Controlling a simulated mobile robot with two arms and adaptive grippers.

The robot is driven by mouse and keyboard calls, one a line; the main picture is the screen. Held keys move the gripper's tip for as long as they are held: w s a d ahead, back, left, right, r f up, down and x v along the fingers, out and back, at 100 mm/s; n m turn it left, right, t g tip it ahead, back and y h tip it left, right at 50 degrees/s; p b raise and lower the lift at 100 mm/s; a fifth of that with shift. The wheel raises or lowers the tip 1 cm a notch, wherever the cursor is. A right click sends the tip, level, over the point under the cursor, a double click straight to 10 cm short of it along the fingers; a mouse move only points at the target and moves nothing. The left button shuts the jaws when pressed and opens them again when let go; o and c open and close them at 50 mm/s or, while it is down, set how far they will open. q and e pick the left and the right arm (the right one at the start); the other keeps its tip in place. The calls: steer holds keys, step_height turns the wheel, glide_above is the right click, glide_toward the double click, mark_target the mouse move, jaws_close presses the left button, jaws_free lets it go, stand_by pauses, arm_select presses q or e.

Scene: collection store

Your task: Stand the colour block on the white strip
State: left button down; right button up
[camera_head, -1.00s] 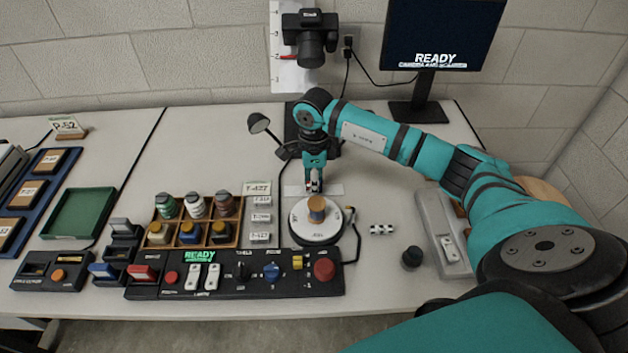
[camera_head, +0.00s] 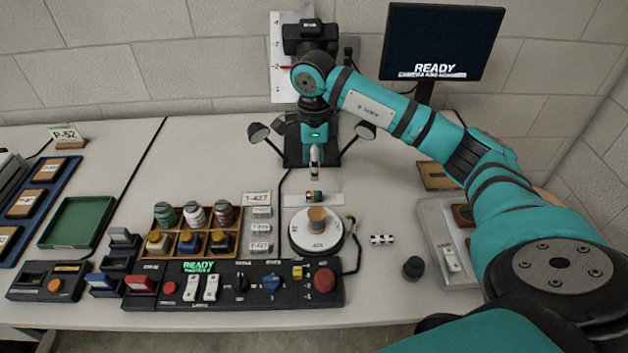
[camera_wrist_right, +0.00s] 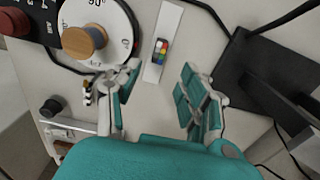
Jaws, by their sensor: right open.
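The colour block (camera_head: 315,197), small and dark with coloured patches, rests on the white strip (camera_head: 335,200) behind the round white turntable. In the right wrist view the block (camera_wrist_right: 161,48) sits on the strip (camera_wrist_right: 154,73), its length along the strip. I cannot tell surely whether it stands upright or lies flat. My right gripper (camera_head: 314,175) hangs above and behind the block, apart from it. In the right wrist view its fingers (camera_wrist_right: 160,78) are spread wide with nothing between them. My left gripper is not in view.
The turntable (camera_head: 299,238) carries a wooden spool (camera_head: 317,218) just in front of the strip. A dark copy stand with lamps (camera_head: 259,132) and a camera (camera_head: 312,34) rises behind. A black-and-white scale block (camera_head: 382,239) and dark knob (camera_head: 413,267) stand to the right.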

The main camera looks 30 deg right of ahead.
steer(key=shift+r, duration=1.5)
